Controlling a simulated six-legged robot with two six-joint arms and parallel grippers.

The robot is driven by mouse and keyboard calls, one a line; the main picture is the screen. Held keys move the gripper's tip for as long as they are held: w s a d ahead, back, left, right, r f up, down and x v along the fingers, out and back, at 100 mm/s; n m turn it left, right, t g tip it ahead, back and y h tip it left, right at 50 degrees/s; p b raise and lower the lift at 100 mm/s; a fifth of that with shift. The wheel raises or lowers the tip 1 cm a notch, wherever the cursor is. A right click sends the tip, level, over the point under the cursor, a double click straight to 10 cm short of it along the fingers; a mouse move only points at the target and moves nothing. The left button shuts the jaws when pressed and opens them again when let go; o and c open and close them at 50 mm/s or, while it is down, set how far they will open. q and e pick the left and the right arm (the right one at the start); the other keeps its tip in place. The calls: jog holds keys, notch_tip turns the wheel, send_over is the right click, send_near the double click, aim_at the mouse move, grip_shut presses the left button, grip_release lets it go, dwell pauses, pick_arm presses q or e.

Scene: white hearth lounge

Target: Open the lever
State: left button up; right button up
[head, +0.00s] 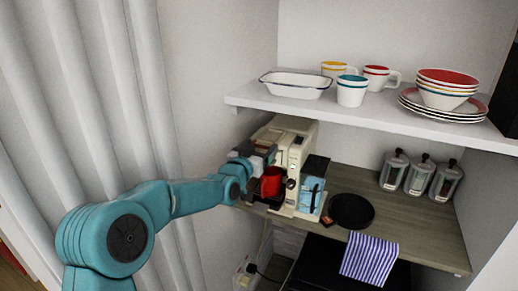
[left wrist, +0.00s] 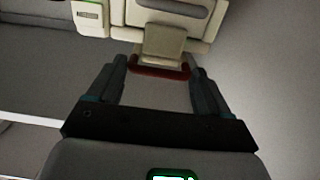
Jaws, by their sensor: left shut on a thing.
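A cream coffee machine (head: 294,150) stands on the wooden counter at the left end of the alcove; part of its front also shows in the left wrist view (left wrist: 205,18). My left gripper (head: 262,158) is at its upper left side. In the left wrist view, my left gripper (left wrist: 157,66) has one finger on each side of a beige lever-like piece (left wrist: 163,42) and is shut on it; the exact contact is hard to see. A red mug (head: 271,181) is just below the gripper in the head view. A dark red edge (left wrist: 160,72) shows between the fingers. My right gripper is not in view.
A blue box (head: 311,194) and a black round plate (head: 351,210) are right of the machine. Several glass jars (head: 419,176) stand farther back. A shelf (head: 300,112) with cups, bowls and a dish overhangs. A striped cloth (head: 369,258) hangs at the counter's front edge.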

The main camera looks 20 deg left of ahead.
pick_arm(q)
jog(key=r+g+p, duration=0.1)
jog(key=p, duration=0.1)
jog(key=r+p, duration=0.1)
jog(key=p, duration=0.1)
jog(key=r+g+p, duration=0.1)
jog(key=r, duration=0.1)
jog(key=shift+w+r+g+p, duration=0.1)
jog(key=shift+w+g+p, duration=0.2)
jog(key=shift+p, duration=0.1)
jog(key=shift+w+r+p, duration=0.3)
jog(key=shift+r+p, duration=0.1)
jog(key=shift+r, duration=0.35)
jog(key=shift+w+r+p, duration=0.4)
jog(key=shift+r, duration=0.2)
jog(key=shift+w+r+p, duration=0.4)
jog(key=shift+r, duration=0.2)
jog(key=o, duration=1.3)
jog(key=shift+o, duration=0.2)
jog(key=shift+f, duration=0.1)
jog(key=shift+s, duration=0.1)
